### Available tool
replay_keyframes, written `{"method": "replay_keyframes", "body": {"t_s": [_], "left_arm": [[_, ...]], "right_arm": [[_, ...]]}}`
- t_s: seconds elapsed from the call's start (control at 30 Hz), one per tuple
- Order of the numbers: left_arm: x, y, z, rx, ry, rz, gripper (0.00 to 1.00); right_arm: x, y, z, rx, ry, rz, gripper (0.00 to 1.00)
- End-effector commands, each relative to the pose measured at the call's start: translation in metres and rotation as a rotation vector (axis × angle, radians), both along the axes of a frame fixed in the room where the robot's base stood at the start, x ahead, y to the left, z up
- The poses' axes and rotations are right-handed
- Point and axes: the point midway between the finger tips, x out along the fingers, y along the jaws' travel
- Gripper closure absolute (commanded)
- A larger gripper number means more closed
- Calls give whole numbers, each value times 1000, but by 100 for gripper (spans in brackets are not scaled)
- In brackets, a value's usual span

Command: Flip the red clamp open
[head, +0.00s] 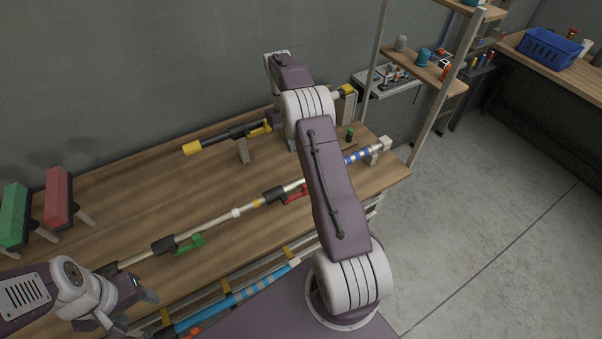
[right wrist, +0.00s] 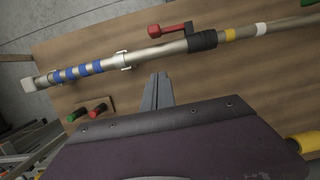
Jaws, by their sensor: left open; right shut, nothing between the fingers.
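The red clamp (head: 295,194) is a red lever beside a black collar (head: 273,195) on a long pale pole on the workbench. In the right wrist view the red clamp (right wrist: 170,30) lies on the pole's far side, roughly along it, with a block at its left end. My right gripper (right wrist: 157,92) is shut and empty, apart from the pole and short of the clamp; in the head view my right arm hides it. My left gripper (head: 134,310) is open and empty at the bottom left, near the pole's left end.
A green clamp (head: 190,244) sits further left on the same pole. A second pole with a yellow clamp (head: 258,127) lies behind. Red (head: 60,197) and green (head: 14,215) blocks stand at the left.

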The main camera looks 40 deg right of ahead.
Motion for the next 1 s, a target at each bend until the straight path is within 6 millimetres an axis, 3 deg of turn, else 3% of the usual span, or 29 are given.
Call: {"method": "replay_keyframes", "body": {"t_s": [0.4, 0.67, 1.0], "left_arm": [[0, 0, 17, 0, 0, 0, 43], [0, 0, 31, 0, 0, 0, 43], [0, 0, 32, 0, 0, 0, 43]], "right_arm": [[-24, 3, -83, 2, 5, 0, 100], [-55, 6, -80, 1, 2, -1, 100], [-61, 7, -83, 0, -1, 0, 100]]}}
